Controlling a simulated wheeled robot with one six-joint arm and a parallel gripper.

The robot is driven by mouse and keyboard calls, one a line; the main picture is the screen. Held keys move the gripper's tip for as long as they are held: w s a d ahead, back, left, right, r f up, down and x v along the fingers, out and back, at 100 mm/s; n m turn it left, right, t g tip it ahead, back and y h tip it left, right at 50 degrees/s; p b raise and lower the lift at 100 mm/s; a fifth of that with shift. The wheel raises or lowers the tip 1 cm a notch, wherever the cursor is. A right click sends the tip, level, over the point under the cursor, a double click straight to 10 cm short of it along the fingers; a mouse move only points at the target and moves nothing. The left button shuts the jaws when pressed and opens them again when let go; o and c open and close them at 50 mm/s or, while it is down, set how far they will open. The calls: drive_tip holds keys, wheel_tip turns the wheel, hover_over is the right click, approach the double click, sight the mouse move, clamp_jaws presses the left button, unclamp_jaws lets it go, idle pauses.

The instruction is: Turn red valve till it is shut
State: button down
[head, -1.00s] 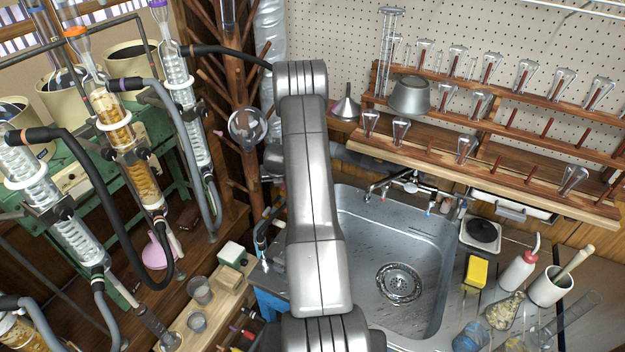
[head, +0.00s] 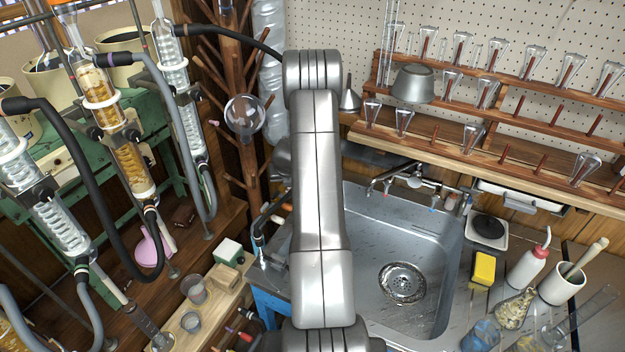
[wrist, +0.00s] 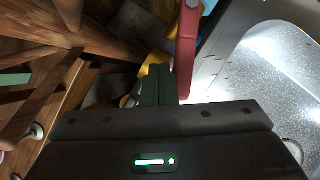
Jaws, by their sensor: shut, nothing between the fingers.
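In the wrist view a long red handle-like part (wrist: 187,50), which looks like the red valve's lever, runs down from the top edge. Its lower end is right beside my gripper (wrist: 159,72), on the right side of the fingers. The dark fingers are shut together with nothing between them. I cannot tell whether they touch the red part. The valve's body and how far it is turned cannot be made out. In the head view my own arm covers this area, and neither the gripper nor the red lever can be made out.
A steel sink (head: 375,240) lies right of my arm, and it also shows in the wrist view (wrist: 265,70). Glass condensers (head: 130,165) with black hoses stand at left. A wooden branching stand (head: 232,60) is behind the arm. Bottles and a yellow sponge (head: 483,268) are at right.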

drive_tip(key=shift+s+d+f+b, duration=0.15)
drive_tip(key=shift+d+b, duration=0.8)
drive_tip(key=shift+b, duration=0.55)
drive_tip(key=w+d+r+p, duration=0.1)
drive_tip(key=d+r+p, duration=0.3)
drive_tip(key=p, duration=0.2)
drive_tip(key=shift+w+d+r, duration=0.3)
drive_tip(key=shift+d+r, duration=0.05)
drive_tip(key=shift+r, duration=0.05)
drive_tip(key=shift+f, duration=0.2)
drive_tip(key=shift+s+a+f+b, duration=0.1)
drive_tip(key=shift+a+f+b, duration=0.1)
drive_tip(key=shift+f+b, duration=0.65)
drive_tip(key=shift+s+a+f+b, duration=0.15)
drive_tip(key=shift+f+b, duration=0.35)
drive_tip(key=shift+b, duration=0.7)
drive_tip(key=shift+a+f+b, duration=0.25)
drive_tip(key=shift+f+b, duration=0.45)
drive_tip(key=shift+b, duration=0.3)
